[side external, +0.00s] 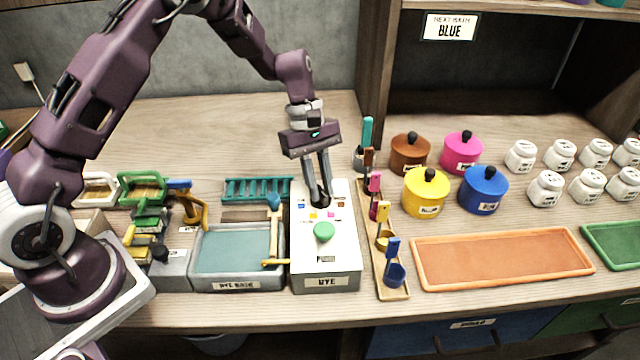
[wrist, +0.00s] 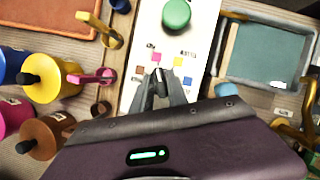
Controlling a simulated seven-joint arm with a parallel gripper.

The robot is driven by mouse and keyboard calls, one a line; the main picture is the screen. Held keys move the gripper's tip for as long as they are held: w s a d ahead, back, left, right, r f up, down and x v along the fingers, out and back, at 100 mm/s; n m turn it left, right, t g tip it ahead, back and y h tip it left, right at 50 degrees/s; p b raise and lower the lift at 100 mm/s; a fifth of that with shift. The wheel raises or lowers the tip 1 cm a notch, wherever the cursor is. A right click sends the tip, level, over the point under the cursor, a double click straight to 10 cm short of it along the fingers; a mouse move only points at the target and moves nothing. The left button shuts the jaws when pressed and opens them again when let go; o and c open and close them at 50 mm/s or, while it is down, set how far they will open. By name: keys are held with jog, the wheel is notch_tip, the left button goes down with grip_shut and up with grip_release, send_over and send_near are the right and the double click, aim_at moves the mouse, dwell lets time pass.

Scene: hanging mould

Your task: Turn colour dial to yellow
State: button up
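The dye box (side external: 342,265) is white with a grey front labelled DYE. On its top a small dark colour dial (side external: 320,201) sits among coloured patches; it also shows in the wrist view (wrist: 159,76). The patches include a yellow-orange one (wrist: 178,61), a pink one (wrist: 157,57), a blue one (wrist: 187,81) and a brown one (wrist: 139,70). My gripper (side external: 320,196) points down over the dial. Its fingertips are close together on either side of the dial and appear closed on it. The fingers hide much of the dial, and I cannot read its pointing direction.
A green round button (side external: 324,232) is on the same box. The dye basin (side external: 236,283) stands at left, and a wooden rack (side external: 393,293) with coloured scoops at right. Coloured pots, including a yellow one (side external: 425,194), stand beyond. A sign (side external: 449,27) reads BLUE.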

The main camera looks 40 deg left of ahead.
grip_shut()
jog(key=shift+m, duration=0.3)
jog(key=m, duration=0.2)
jog(key=m+g+y, duration=0.1)
jog(key=m, duration=0.1)
jog(key=shift+w+g, duration=0.1)
jog(key=shift+g, duration=0.2)
jog(key=m, duration=0.2)
jog(key=m+g+y, duration=0.1)
jog(key=m, duration=0.2)
jog(key=shift+d+y, duration=0.1)
jog(key=shift+y, duration=0.2)
jog(key=shift+o, duration=2.4)
grip_release()
jog(key=d+v, duration=0.1)
jog(key=v, duration=0.6)
jog(key=shift+a, duration=0.4)
